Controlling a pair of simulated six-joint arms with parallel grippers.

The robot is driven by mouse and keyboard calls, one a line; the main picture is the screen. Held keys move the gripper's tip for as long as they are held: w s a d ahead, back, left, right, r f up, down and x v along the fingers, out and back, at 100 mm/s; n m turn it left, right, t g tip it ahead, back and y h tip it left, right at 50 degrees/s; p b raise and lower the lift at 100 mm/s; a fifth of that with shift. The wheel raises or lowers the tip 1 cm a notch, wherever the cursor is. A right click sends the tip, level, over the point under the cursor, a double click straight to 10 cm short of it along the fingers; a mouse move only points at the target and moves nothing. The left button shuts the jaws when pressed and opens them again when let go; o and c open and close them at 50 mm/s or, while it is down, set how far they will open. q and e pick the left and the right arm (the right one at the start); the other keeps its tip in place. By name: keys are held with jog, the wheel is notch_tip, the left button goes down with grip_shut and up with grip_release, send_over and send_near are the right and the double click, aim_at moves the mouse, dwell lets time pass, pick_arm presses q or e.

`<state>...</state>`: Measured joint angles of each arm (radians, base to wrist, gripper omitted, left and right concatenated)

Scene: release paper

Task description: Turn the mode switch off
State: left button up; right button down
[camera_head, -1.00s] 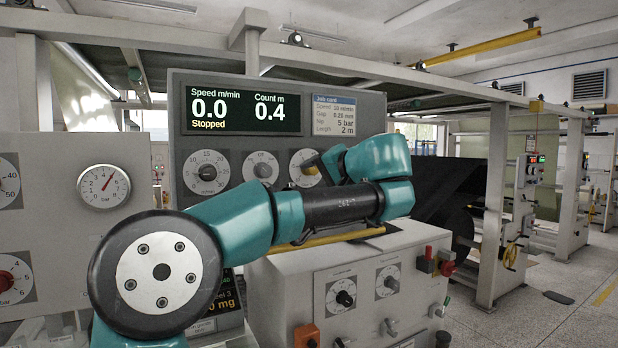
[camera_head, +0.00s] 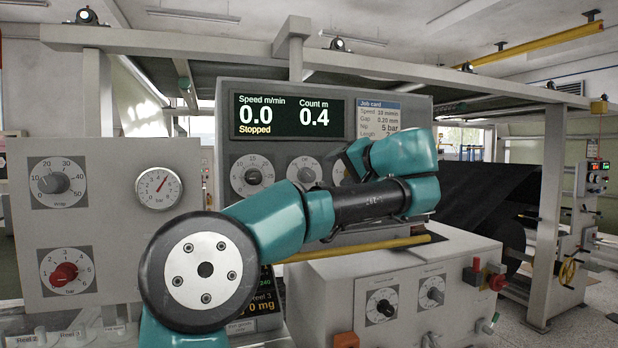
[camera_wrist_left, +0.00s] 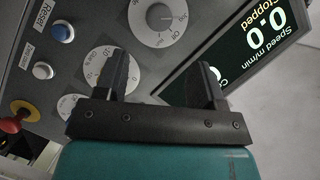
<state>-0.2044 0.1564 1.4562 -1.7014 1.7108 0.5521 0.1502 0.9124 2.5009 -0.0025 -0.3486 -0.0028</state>
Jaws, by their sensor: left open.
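The grey control panel (camera_head: 225,150) carries a row of dials. A round dial with a pale knob (camera_wrist_left: 162,14) shows in the left wrist view, with what looks like an "Off" mark by it; I cannot read its name or be sure it is the mode switch. In the head view, a dial (camera_head: 347,172) is partly hidden behind my left gripper (camera_head: 350,158). That gripper also shows in the left wrist view (camera_wrist_left: 165,72), its two dark fingers apart with nothing between them, in front of the panel. My right gripper is not in view.
A screen (camera_head: 294,117) reads "Stopped". The wrist view shows a blue button (camera_wrist_left: 62,32), a white button (camera_wrist_left: 42,71) and a red knob (camera_wrist_left: 13,124). A lower cabinet (camera_head: 330,290) with dials stands in front. A yellow bar (camera_head: 375,246) lies below the arm.

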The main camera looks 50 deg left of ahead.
aim_at(312, 175)
pick_arm(q)
jog(key=x, duration=1.2)
jog(key=shift+c, duration=0.4)
jog(key=c, duration=0.8)
jog(key=shift+c, duration=0.2)
